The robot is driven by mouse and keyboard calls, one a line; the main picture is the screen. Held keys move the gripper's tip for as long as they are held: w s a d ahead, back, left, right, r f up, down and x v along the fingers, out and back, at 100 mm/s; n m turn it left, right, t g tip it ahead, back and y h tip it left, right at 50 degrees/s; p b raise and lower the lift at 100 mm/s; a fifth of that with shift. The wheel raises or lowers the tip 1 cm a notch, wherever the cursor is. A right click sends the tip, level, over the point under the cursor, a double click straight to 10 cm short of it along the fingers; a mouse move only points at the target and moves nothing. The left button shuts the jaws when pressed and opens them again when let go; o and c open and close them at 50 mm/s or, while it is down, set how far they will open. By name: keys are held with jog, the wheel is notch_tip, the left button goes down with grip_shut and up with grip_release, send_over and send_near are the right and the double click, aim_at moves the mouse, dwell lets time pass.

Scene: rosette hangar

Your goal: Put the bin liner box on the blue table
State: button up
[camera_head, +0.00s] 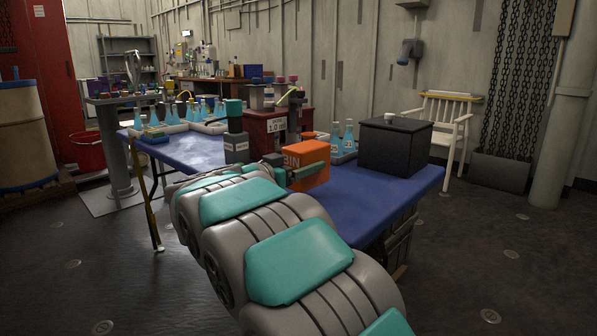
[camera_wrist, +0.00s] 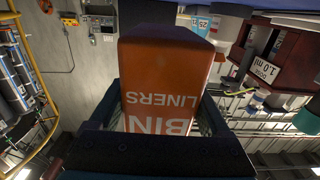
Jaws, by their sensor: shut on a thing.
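The bin liner box (camera_head: 306,162) is orange with "BIN" lettering, and it stands at the blue table in the head view. In the wrist view the box (camera_wrist: 170,75) fills the middle, with "BIN LINERS" upside down. My gripper (camera_head: 296,172) is shut on the box, with a green finger along its near side. In the wrist view the dark jaws (camera_wrist: 165,125) lie on both sides of it. The blue table (camera_head: 350,203) extends beneath and around the box. My arm hides part of the tabletop, and I cannot tell whether the box touches it.
A black box (camera_head: 394,148) stands at the table's right end. Blue flasks (camera_head: 342,137) stand behind the orange box. A dark grey bottle (camera_head: 236,140) is to its left, and a red case (camera_head: 277,128) is behind. Bare tabletop shows to the right front and far left.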

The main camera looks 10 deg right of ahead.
jog(key=w, duration=0.6)
jog(key=shift+d+f, duration=0.15)
jog(key=shift+f, duration=0.15)
jog(key=shift+f+b, duration=0.45)
jog(key=shift+f, duration=1.2)
jog(key=shift+f, duration=0.1)
jog(key=o, duration=1.5)
jog(key=shift+f, duration=0.1)
jog(key=shift+o, duration=0.2)
jog(key=shift+s+a, duration=0.2)
jog(key=shift+a, duration=0.1)
jog(key=v, duration=1.1)
jog(key=shift+s+r+p, duration=0.15)
jog(key=shift+r+p, duration=0.05)
jog(key=shift+p, duration=0.2)
jog(key=shift+a, duration=0.15)
